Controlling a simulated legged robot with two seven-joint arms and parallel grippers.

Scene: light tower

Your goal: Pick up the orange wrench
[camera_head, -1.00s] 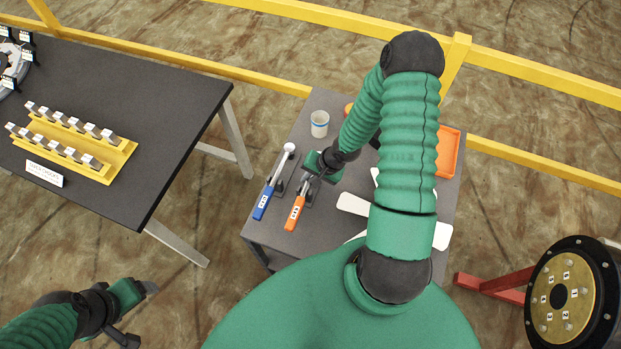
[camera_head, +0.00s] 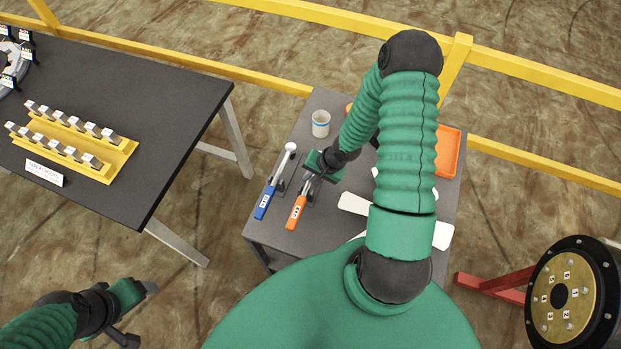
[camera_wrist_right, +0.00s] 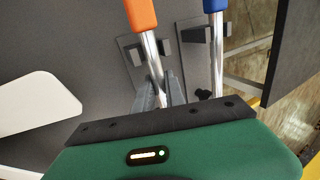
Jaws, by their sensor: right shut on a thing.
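The orange wrench (camera_head: 296,212) has an orange handle and a metal shaft. It lies in its holder on the small grey table, with the handle toward me. My right gripper (camera_head: 311,178) is at the far end of its shaft. In the right wrist view the fingers (camera_wrist_right: 158,92) are closed around the metal shaft, below the orange handle (camera_wrist_right: 141,14). The wrench head is hidden by the gripper. My left gripper (camera_head: 146,290) hangs over the floor at lower left, away from the tables; its jaw opening is unclear.
A blue-handled wrench (camera_head: 264,203) lies just left of the orange one, close to my right gripper. A cup (camera_head: 320,123), white flat pieces (camera_head: 353,203) and an orange tray (camera_head: 448,152) share the table. A black table (camera_head: 150,90) with a yellow rack (camera_head: 112,160) stands left.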

